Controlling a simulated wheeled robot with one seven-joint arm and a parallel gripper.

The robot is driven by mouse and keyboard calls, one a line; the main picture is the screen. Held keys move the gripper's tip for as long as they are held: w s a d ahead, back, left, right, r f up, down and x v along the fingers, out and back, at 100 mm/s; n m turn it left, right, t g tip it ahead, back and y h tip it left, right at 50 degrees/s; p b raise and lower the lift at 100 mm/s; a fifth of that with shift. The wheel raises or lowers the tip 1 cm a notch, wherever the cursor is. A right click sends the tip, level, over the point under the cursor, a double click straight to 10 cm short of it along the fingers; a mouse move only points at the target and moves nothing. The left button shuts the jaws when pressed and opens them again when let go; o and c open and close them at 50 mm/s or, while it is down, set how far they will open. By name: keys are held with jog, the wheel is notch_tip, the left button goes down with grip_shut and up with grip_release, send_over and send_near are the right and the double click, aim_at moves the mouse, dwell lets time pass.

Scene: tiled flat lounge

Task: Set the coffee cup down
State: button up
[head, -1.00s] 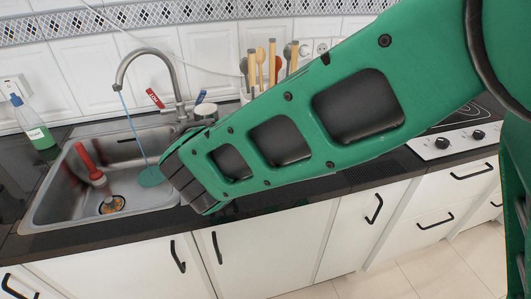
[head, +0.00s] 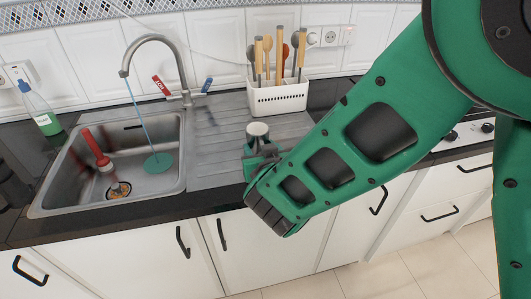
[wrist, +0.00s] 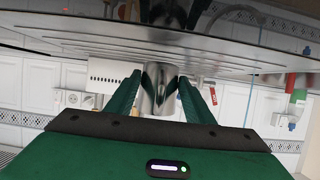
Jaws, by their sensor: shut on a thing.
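The coffee cup (head: 257,130) is a small metallic cup. It appears upright over the ridged drainboard (head: 214,150) to the right of the sink basin. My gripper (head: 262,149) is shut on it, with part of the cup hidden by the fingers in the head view. In the wrist view, which shows the scene upside down, the shiny cup (wrist: 158,92) sits between the two green fingers of my gripper (wrist: 161,90). The cup reaches close to the drainboard's surface, but I cannot tell whether it touches.
A white utensil holder (head: 278,98) stands behind the cup. The sink (head: 175,180) at left holds a red-handled plunger (head: 96,148), and water runs from the tap (head: 152,40) onto a green disc (head: 158,162). A soap bottle (head: 44,115) stands far left.

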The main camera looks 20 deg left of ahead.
jog(key=shift+f, duration=0.8)
jog(key=shift+f, duration=0.15)
jog(key=o, duration=1.2)
jog(key=shift+o, duration=0.2)
